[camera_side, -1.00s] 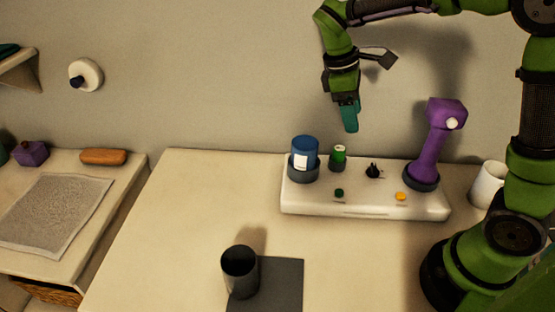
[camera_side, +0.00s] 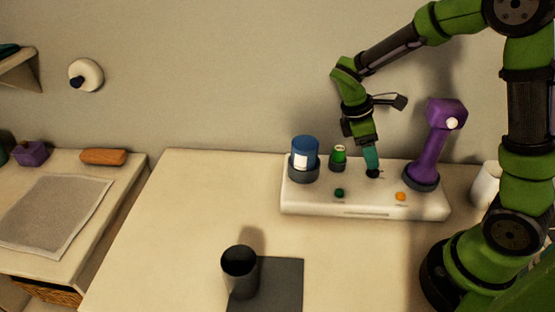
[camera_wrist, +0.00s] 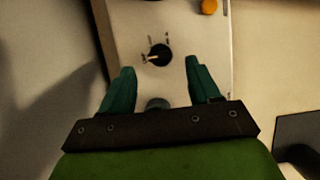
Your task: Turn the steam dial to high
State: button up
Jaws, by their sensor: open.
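The steam dial (camera_wrist: 159,54) is a small black knob with a pale pointer on top of the white base unit (camera_side: 335,212). In the wrist view the pointer aims left, toward one of several small marks; the marks are too small to read. In the side view the dial (camera_side: 374,175) is partly hidden by my gripper. My gripper (camera_side: 372,172) points down right over the dial, and its teal fingers (camera_wrist: 154,80) are open in the wrist view. The dial lies between and just beyond the fingertips. I cannot tell whether a finger touches it.
On the same unit stand a blue container (camera_side: 305,148), a small green bottle (camera_side: 339,155) and a purple upright device (camera_side: 437,140). A green button (camera_side: 339,193) and an orange button (camera_side: 401,196) sit in front. A dark cup (camera_side: 240,270) stands on the table, whose front left is clear.

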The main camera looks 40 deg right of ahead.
jog(key=shift+x, duration=1.95)
jog(key=c, duration=1)
jog(key=shift+c, duration=0.2)
